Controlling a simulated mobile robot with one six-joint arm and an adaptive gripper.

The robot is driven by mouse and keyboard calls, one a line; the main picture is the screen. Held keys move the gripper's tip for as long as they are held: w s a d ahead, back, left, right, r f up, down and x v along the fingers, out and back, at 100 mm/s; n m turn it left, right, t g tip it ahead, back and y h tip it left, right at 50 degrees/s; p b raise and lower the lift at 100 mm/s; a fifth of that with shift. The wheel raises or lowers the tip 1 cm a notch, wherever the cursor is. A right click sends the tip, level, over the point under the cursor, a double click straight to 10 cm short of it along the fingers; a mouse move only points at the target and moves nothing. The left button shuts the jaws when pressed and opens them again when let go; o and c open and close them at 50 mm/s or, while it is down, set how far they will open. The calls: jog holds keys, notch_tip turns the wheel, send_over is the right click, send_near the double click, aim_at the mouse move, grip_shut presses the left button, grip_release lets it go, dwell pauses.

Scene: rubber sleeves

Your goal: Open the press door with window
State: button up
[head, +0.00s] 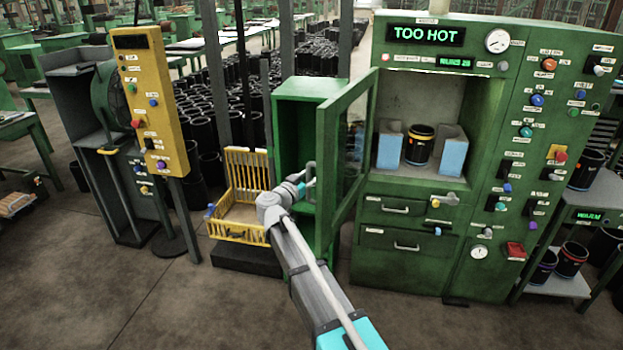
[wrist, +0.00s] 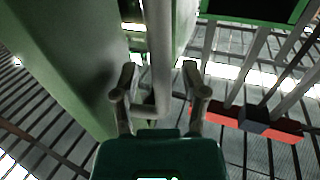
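The press door with window (head: 326,185) has a green frame and a glass pane. It stands swung open at the left side of the press opening, its free edge towards me. My gripper (head: 304,186) is at the door's left face, by its grey handle. In the wrist view, the vertical handle bar (wrist: 158,50) runs between the two fingers of my gripper (wrist: 162,82). The fingers are apart, with visible gaps beside the bar. The green press (head: 480,150) shows its lit recess, where a black sleeve with an orange band (head: 419,148) stands between two light-blue blocks.
A yellow wire basket (head: 240,232) and a green cabinet (head: 290,92) stand left of the door. A yellow control panel (head: 148,100) is farther left. The press display (head: 426,34) reads TOO HOT. A rack with sleeves (head: 590,215) is at the right. Floor in front is clear.

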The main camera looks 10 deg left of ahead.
jog(key=shift+s, duration=0.15)
jog(key=v, duration=1.1)
jog(key=shift+s+a, duration=0.25)
jog(key=shift+s, duration=0.05)
jog(key=shift+s, duration=0.1)
